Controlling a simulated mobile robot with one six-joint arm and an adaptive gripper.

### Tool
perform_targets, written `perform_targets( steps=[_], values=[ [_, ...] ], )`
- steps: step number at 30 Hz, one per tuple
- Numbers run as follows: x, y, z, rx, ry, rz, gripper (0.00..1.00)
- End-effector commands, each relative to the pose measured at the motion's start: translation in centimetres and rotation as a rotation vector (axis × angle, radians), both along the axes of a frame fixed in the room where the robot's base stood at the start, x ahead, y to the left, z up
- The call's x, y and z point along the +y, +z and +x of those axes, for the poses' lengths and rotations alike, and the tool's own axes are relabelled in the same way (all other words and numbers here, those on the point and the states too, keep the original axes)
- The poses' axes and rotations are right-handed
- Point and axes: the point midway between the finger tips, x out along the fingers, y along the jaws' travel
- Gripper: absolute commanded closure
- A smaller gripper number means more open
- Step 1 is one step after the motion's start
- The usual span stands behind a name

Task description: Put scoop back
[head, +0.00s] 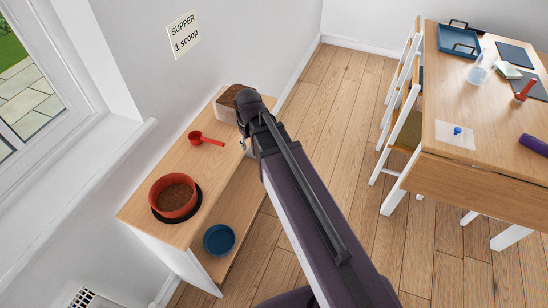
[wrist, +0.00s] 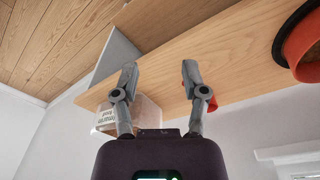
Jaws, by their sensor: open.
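A red scoop (head: 205,139) lies on the wooden shelf top (head: 185,160), between the food tub and the red bowl. In the wrist view a bit of red (wrist: 211,102), likely the scoop, shows behind my right finger. An open tub of brown food (head: 228,102) stands at the far end of the top; its labelled side shows in the wrist view (wrist: 112,116). The red bowl (head: 163,212) holds brown food and sits on a dark round mat. My gripper (wrist: 159,68) is open and empty beside the shelf; my arm mostly hides it in the head view.
A sign on the wall (head: 184,34) reads "SUPPER 1 scoop". A blue bowl (head: 218,240) sits on the lower shelf. A table (head: 480,140) at right holds a blue tray (head: 465,38), a jug and another red item (head: 524,90). Chairs stand beside it; floor between is clear.

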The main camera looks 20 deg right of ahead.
Motion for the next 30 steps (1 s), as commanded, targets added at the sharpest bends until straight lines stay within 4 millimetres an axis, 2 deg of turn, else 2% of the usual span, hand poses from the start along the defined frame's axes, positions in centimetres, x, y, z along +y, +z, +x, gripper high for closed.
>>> perform_targets(
  steps=[1, 3, 6, 9, 13, 30],
  values=[
    [-1.6, 0.0, -2.5, 0.021, -0.069, 0.004, 0.43],
    [-3.1, -0.1, -4.6, 0.048, -0.157, 0.008, 0.43],
    [-4.6, -0.1, -6.9, 0.079, -0.255, 0.011, 0.43],
    [-5.4, -0.1, -8.2, 0.097, -0.316, 0.013, 0.43],
    [-5.8, -0.1, -8.7, 0.107, -0.345, 0.014, 0.43],
    [-5.8, -0.1, -8.6, 0.106, -0.342, 0.014, 0.43]
  ],
)
